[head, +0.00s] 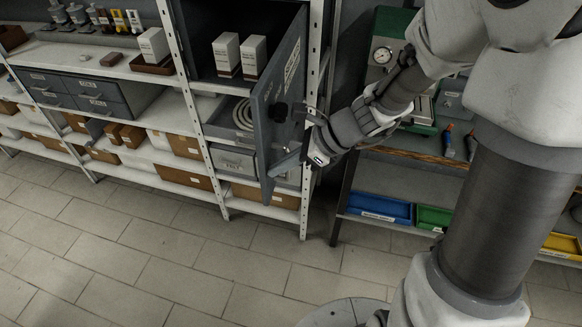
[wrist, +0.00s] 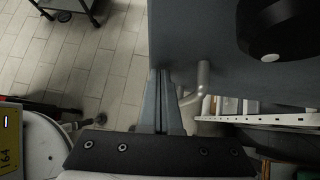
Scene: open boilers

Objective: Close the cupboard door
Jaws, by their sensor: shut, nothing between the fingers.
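The cupboard door (head: 285,75) is a dark grey panel standing open, swung out from the right side of the cupboard (head: 200,55). Its outer face, with a pale label and a black knob, faces right. In the wrist view the door (wrist: 222,45) fills the upper right, with the round black knob (wrist: 275,35) close to the camera. My gripper (head: 277,170) is at the lower part of the door, on its outer side. In the wrist view my gripper (wrist: 162,75) has its fingers together and empty, alongside the door; I cannot tell whether they touch it.
White boxes (head: 240,55) stand inside the cupboard. Shelves with cardboard boxes (head: 185,145) and grey drawers (head: 85,92) are to the left. A rack with blue (head: 378,208) and green bins is to the right. The tiled floor (head: 150,260) in front is clear.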

